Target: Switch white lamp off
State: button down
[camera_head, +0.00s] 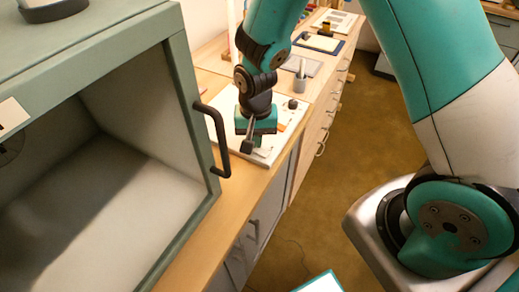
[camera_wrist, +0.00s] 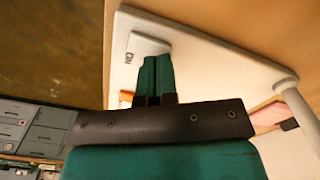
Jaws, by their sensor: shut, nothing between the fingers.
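A white panel (camera_head: 262,158) lies on the wooden bench top, under my gripper (camera_head: 257,141). It also fills much of the wrist view (camera_wrist: 215,75). A raised pale plate (camera_wrist: 150,45) on the panel has a small dark mark beside it. My gripper's green fingers (camera_wrist: 155,62) are shut together, empty, and overlap this plate in the picture. I cannot tell whether they touch it. My arm hides part of the panel in the head view. I cannot make out for certain which part is the white lamp or its switch, or whether it is lit.
A grey-green open booth (camera_head: 180,80) with a dark handle (camera_head: 216,140) stands at the left. A dark knob (camera_head: 292,103), a grey cup (camera_head: 300,82) and trays are farther along the bench. A white post (camera_wrist: 290,92) rises at the panel's edge. Floor (camera_head: 330,170) is clear right of the drawers.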

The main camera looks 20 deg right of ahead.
jog(key=shift+f+b, duration=0.55)
jog(key=shift+f, duration=0.25)
dwell(0.4)
notch_tip(320, 180, up, 7)
jog(key=p, duration=0.6)
dwell(0.5)
